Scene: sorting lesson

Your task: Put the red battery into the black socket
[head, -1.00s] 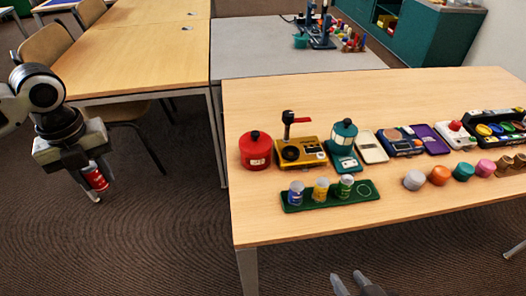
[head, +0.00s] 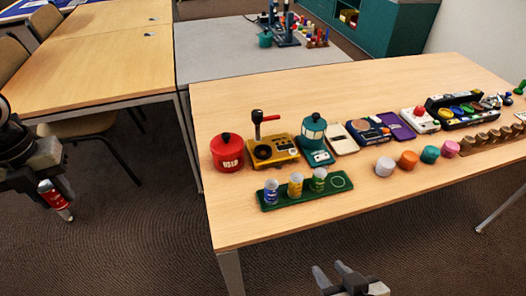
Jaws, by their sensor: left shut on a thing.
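My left gripper (head: 58,200) is at the left edge, off the table and over the floor. It is shut on the red battery (head: 55,196), a small red cylinder with a pale end, held tilted. My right gripper (head: 330,268) is at the bottom centre, in front of the table, with its fingers apart and nothing between them. A black socket cannot be made out for certain. A yellow box (head: 285,148) with a round black part on top stands on the table, and a black case (head: 436,103) with coloured round spots lies further right.
On the table (head: 290,225), a red pot (head: 227,152) and a teal lantern (head: 313,130) flank the yellow box. A green tray (head: 330,192) in front holds three small cylinders beside an empty ring. Several coloured knobs stand to the right. The table's front strip is clear.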

